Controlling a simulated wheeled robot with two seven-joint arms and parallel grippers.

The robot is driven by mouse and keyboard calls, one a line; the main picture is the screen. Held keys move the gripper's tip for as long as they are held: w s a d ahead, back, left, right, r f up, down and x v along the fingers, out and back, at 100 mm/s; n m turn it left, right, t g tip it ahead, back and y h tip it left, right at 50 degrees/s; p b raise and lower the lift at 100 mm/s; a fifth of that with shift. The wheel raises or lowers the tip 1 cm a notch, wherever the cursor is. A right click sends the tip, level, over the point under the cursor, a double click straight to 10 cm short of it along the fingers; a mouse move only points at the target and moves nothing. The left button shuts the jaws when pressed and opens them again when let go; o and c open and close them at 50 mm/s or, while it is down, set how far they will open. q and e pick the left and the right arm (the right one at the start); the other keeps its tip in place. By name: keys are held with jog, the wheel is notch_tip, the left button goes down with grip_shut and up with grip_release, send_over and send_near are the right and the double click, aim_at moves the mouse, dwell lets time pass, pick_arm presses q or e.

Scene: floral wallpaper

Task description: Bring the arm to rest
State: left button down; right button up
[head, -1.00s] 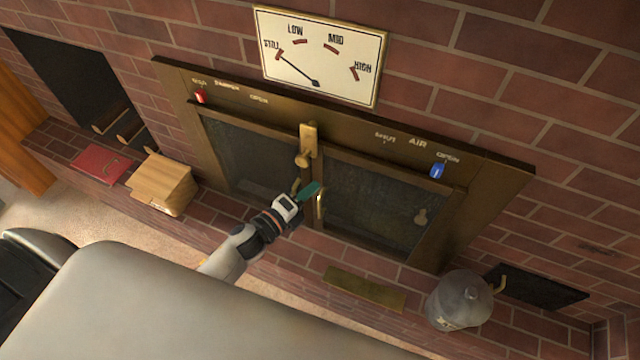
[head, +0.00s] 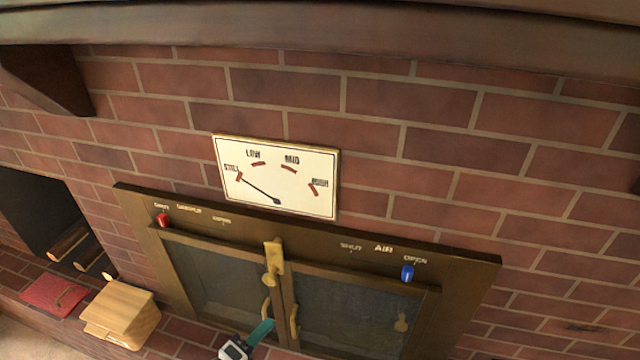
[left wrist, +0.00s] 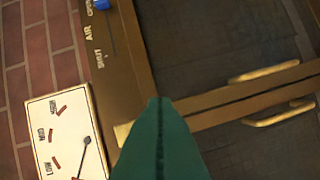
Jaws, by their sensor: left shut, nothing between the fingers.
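My left gripper (head: 266,326) shows at the bottom of the head view, its teal fingers shut and empty. It appears in front of the fireplace doors, just below the left door's brass handle (head: 266,302); I cannot tell the exact gap. The right door's handle (head: 294,322) is to its right. In the left wrist view the shut green fingers (left wrist: 160,106) point toward the door frame, with both brass handles beyond on the right. Most of the left arm is out of the head view. My right gripper is not in view.
A brass latch (head: 274,258) sits between the shut glass doors. A gauge (head: 300,182) above has its needle near STILL. Red (head: 163,220) and blue (head: 408,272) sliders are on the frame. A wood block (head: 122,308) and red book (head: 55,297) lie on the ledge. A mantel (head: 330,45) overhangs.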

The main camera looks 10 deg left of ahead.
pick_arm(q)
jog(key=s+a+f+n+g+y, duration=0.1)
jog(key=s+f+n+g+y, duration=0.2)
jog(key=f, duration=0.5)
jog(key=s+a+f+n+g, duration=0.1)
jog(key=s+a+f+n, duration=0.15)
jog(key=f+n, duration=0.4)
jog(key=s+f+n+g+y, duration=0.2)
jog(key=s+f, duration=0.1)
jog(key=f, duration=0.7)
jog(key=s+f+n+g, duration=0.4)
jog(key=s+f, duration=0.4)
jog(key=s, duration=0.4)
jog(key=s+d+f+n+g, duration=0.1)
jog(key=s+f+n+g, duration=0.4)
jog(key=s, duration=0.8)
notch_tip(320, 180, down, 3)
jog(key=shift+s+d+r+n+y, duration=0.1)
jog(key=shift+s+d+n+y, duration=0.25)
jog(key=shift+n, duration=0.7)
jog(key=shift+w+a, duration=0.15)
